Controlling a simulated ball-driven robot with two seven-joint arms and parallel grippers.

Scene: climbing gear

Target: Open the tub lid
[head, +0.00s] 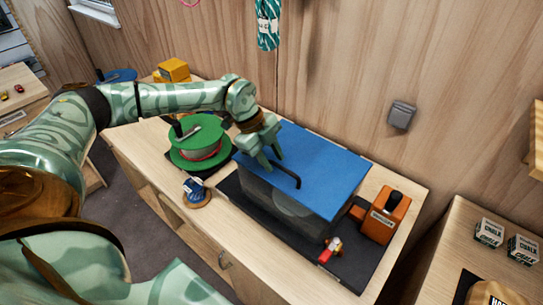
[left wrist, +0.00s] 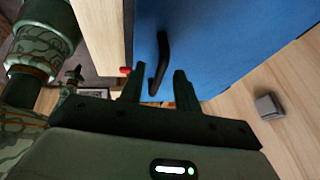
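The tub (head: 287,205) stands on a dark mat on the bench, with a flat blue lid (head: 318,160) on top. The lid lies level and looks closed. A black bar handle (head: 286,174) is on the lid near its front edge. My left gripper (head: 268,163) is over the lid's left front part, just left of the handle. In the left wrist view my left gripper (left wrist: 156,80) has its two fingers apart, and the handle (left wrist: 161,60) shows between and beyond the fingertips. I cannot tell whether a finger touches it. My right gripper is not in view.
A green spool (head: 197,140) stands left of the tub. An orange device (head: 386,214) stands close to its right. A small red item (head: 330,250) and a small blue-and-white item (head: 195,191) lie near the bench front. A wooden wall rises behind.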

